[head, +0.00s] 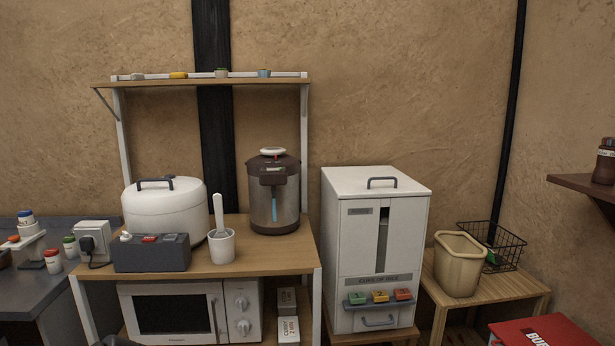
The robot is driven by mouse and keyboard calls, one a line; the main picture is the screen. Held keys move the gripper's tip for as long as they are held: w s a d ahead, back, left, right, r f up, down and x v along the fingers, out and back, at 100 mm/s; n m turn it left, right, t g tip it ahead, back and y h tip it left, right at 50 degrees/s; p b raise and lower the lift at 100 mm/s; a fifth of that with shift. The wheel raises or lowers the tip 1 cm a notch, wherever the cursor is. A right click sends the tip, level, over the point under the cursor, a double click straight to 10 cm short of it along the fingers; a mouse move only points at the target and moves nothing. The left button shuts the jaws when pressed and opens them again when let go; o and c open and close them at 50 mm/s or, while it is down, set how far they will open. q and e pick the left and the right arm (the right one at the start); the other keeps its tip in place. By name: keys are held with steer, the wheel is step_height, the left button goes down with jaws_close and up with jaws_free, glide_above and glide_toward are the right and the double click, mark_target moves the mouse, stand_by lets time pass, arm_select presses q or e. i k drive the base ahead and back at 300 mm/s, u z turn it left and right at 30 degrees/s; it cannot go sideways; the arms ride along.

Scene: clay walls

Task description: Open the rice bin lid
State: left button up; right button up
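The rice bin (340,255) is a tall white box standing right of the wooden shelf unit. Its flat white lid (350,181) lies closed on top and carries a dark arched handle (382,182). The front has a dark vertical window, green, yellow and red buttons (380,296), and a low drawer with a grey handle. The lid and front are unobstructed.
A round white rice cooker (165,207) and a water dispenser (274,190) stand on the wooden shelf (262,255), with a microwave (180,312) below. A cream bin (458,265) and wire basket (508,246) sit on a low table right. A wall shelf (585,185) juts in at right.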

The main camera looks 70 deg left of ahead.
mark_target(375, 182)
steer(key=u, duration=1.95)
steer(key=k, duration=0.35)
steer(key=z, duration=0.65)
steer(key=i, duration=0.9)
steer(key=u, duration=0.3)
